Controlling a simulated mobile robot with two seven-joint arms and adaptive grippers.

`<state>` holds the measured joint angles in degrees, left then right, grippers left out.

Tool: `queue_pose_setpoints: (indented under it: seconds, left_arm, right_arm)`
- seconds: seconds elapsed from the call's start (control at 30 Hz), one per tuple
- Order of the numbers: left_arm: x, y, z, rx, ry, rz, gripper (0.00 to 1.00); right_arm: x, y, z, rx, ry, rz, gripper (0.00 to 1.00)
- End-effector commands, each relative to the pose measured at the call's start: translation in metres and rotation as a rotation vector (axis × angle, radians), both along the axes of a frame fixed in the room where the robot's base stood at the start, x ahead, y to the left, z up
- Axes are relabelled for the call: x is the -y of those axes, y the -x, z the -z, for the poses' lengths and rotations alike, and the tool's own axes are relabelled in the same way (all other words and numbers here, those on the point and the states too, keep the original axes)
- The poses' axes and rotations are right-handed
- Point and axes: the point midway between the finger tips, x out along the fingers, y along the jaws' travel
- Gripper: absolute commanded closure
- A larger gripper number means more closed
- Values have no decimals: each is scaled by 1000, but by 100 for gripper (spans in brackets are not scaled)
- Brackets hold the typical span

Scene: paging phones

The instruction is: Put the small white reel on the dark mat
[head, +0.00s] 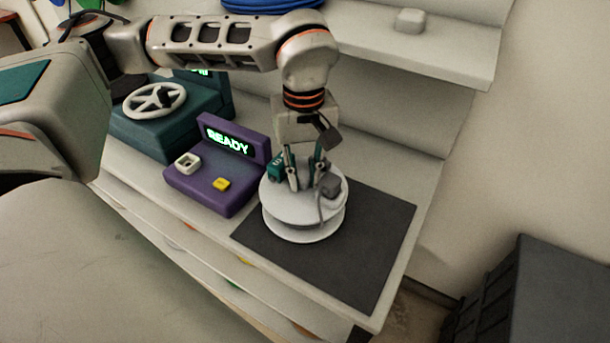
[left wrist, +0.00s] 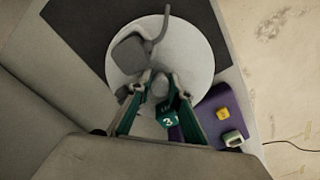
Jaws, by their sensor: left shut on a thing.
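The small white reel (head: 303,220) has two round flanges and a grey block with a short grey cable on top. It is over the left part of the dark mat (head: 368,240); I cannot tell whether it touches the mat. My left gripper (head: 305,183) points down at the reel's top and is shut on its central grey knob. The left wrist view shows the fingers (left wrist: 160,88) around that knob, with the white disc (left wrist: 195,60) below and the mat (left wrist: 82,35) behind. A green tag marked 3 (left wrist: 168,120) hangs beside the fingers. My right gripper is not in view.
A purple unit (head: 205,195) reading READY stands left of the reel, close to it. A teal unit (head: 155,135) with a white handwheel is further left. A shelf (head: 440,45) overhangs the back. The mat's right part is bare. A dark box (head: 540,300) stands lower right.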

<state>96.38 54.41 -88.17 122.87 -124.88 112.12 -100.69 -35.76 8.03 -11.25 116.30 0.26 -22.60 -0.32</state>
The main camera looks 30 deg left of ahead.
Motion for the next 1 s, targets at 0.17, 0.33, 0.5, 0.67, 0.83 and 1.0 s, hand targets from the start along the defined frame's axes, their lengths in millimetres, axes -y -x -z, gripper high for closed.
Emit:
queue_pose_setpoints:
  seconds: [0.17,0.33,0.5,0.67,0.83,1.0]
  left_arm:
    - [0,-1,1,6,2,0,100]
    - [0,-1,2,6,1,0,100]
    - [0,-1,4,4,1,0,64]
    - [0,-1,4,4,1,1,64]
    - [0,-1,-2,5,0,1,64]
    - [0,-2,-28,10,1,0,64]
  right_arm:
    - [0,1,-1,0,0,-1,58]
    - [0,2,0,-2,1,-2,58]
    - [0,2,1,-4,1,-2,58]
    - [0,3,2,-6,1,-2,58]
    - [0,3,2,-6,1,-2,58]
    - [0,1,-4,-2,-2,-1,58]
